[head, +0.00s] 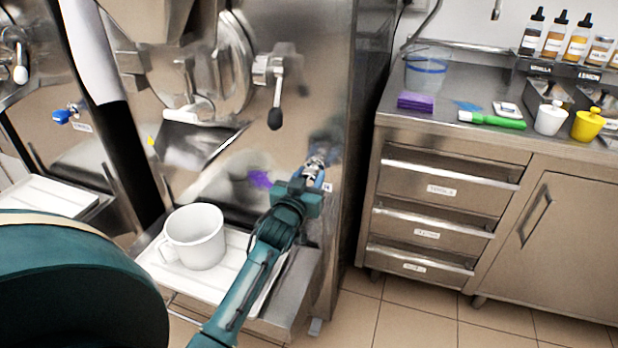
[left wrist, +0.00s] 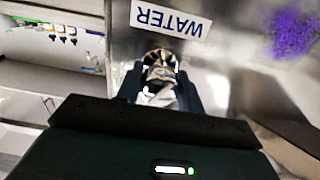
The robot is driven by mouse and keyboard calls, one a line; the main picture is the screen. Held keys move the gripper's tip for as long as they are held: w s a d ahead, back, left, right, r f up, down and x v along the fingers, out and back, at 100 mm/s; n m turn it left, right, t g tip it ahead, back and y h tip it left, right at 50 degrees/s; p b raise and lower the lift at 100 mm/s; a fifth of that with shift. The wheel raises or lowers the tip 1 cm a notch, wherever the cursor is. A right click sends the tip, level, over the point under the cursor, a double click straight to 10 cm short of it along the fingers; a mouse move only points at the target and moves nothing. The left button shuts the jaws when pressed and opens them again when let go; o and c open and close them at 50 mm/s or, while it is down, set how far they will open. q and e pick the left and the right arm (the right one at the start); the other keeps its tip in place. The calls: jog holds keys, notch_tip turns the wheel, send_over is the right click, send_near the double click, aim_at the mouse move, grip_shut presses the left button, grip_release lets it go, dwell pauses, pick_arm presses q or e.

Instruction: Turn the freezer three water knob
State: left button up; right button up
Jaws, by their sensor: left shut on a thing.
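The water knob (head: 320,178) sits low on the front of the freezer, at the right side, with a metal valve body behind it. My left gripper (head: 313,182) reaches up to it from below and is shut on it; the fingers hide most of the knob. In the left wrist view the metal valve (left wrist: 160,70) shows between the dark fingers of the gripper (left wrist: 158,88). A "WATER" label (left wrist: 170,20) appears upside down just beyond it. My right gripper is not in view.
A white mug (head: 195,238) stands on a white tray (head: 165,272) left of my left arm. A lever with a black grip (head: 275,117) hangs above. Another freezer with a blue knob (head: 63,116) is at left. A drawer counter (head: 440,190) stands at right.

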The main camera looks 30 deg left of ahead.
pick_arm(q)
jog(key=shift+m, duration=0.3)
jog(key=m+p, duration=0.2)
jog(key=m, duration=0.3)
jog(key=m+p, duration=0.1)
jog(key=m, duration=0.5)
jog(key=shift+a+m, duration=0.1)
jog(key=shift+m, duration=0.3)
dwell(0.4)
jog(key=o, duration=1)
jog(key=v, duration=1.3)
jog(key=shift+s, duration=0.15)
